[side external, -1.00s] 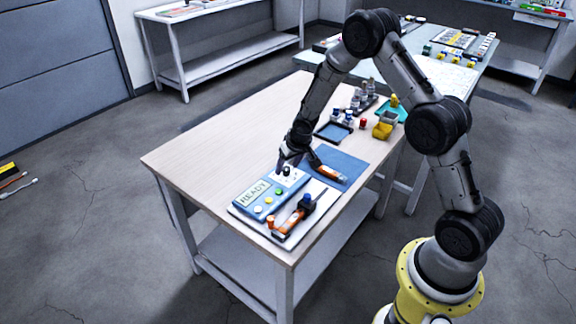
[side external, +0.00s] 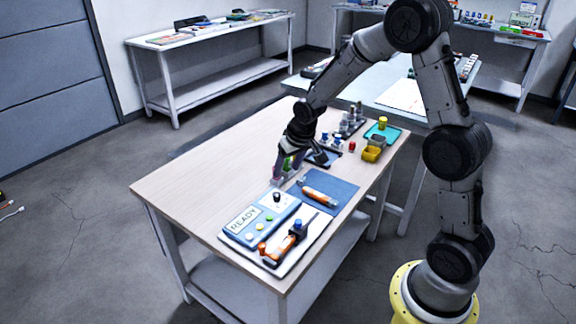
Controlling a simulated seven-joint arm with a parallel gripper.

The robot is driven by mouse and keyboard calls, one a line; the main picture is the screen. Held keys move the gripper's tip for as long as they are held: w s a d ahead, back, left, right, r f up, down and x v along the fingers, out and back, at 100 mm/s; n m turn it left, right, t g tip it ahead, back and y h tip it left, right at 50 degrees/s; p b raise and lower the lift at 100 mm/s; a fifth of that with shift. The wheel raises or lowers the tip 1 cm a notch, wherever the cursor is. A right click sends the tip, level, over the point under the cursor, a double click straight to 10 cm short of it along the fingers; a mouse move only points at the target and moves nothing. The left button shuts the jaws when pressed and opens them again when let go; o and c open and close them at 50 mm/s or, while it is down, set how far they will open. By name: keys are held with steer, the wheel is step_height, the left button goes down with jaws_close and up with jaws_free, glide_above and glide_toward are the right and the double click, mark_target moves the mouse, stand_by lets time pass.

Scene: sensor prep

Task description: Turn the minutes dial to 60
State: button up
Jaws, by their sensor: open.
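A blue and white control panel (side external: 259,220) lies near the front left of the table, with a display reading READY (side external: 244,219) and several coloured buttons. A small black knob (side external: 276,197), which looks like the dial, stands on the panel's white far part. Its markings are too small to read, so I cannot tell its setting. My gripper (side external: 280,181) is open, just beyond the knob and apart from it, pointing down. Small pink and green patches show at my gripper; I cannot tell what they are.
An orange-handled tool lies on a blue mat (side external: 342,190) right of the panel. Another orange and black tool (side external: 287,245) lies on a white board in front. The table's left side is clear.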

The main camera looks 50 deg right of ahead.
steer(key=shift+r, duration=0.2)
steer(key=m+y, duration=0.3)
steer(key=m, duration=2.5)
glide_toward(277, 194)
steer(key=x, duration=0.7)
steer(key=shift+w+f, duration=0.15)
steer(key=shift+f, duration=0.25)
